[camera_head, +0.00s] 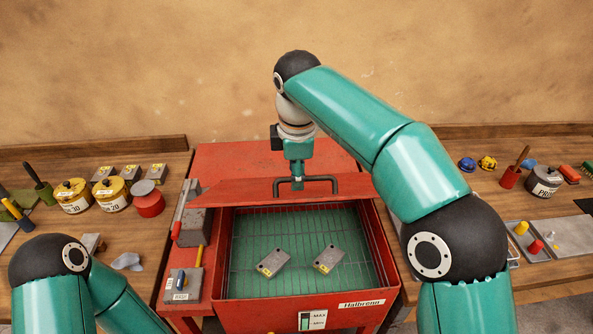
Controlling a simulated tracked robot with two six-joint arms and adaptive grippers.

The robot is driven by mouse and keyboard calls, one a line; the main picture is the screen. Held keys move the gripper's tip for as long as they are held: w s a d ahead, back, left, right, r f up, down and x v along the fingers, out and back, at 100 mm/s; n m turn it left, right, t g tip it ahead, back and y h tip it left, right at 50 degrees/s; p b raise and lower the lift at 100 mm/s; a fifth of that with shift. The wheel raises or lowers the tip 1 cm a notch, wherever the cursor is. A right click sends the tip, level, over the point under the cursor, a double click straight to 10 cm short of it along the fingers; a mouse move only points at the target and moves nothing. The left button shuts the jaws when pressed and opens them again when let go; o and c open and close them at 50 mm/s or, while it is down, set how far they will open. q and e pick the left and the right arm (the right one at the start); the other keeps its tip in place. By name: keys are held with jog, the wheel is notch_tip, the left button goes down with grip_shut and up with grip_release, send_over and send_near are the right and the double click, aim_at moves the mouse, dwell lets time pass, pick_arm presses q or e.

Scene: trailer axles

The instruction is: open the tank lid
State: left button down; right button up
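The tank (384,262) is a red box marked "Halbrenn", with a wire basket over green liquid inside. Two grey blocks with yellow marks, a left one (273,263) and a right one (328,259), lie in the basket. The red tank lid (235,191) is at the back of the tank, raised so that the front part of the inside is uncovered. Its black handle (325,179) faces me. My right gripper (297,181) comes down from above and looks shut on the left part of this handle. My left gripper is out of view; only its arm shows at lower left.
Yellow tins (72,196) and a red tin (148,199) stand on the left bench. A grey tray (538,240) and a dark pot (543,180) are on the right bench.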

jog(key=shift+s+r, duration=0.2)
jog(key=shift+r, duration=0.05)
jog(key=shift+w+r, duration=0.1)
jog(key=shift+r, duration=0.45)
notch_tip(320, 180, up, 6)
jog(key=s, duration=0.1)
jog(key=shift+s, duration=0.35)
jog(key=shift+c, duration=0.3)
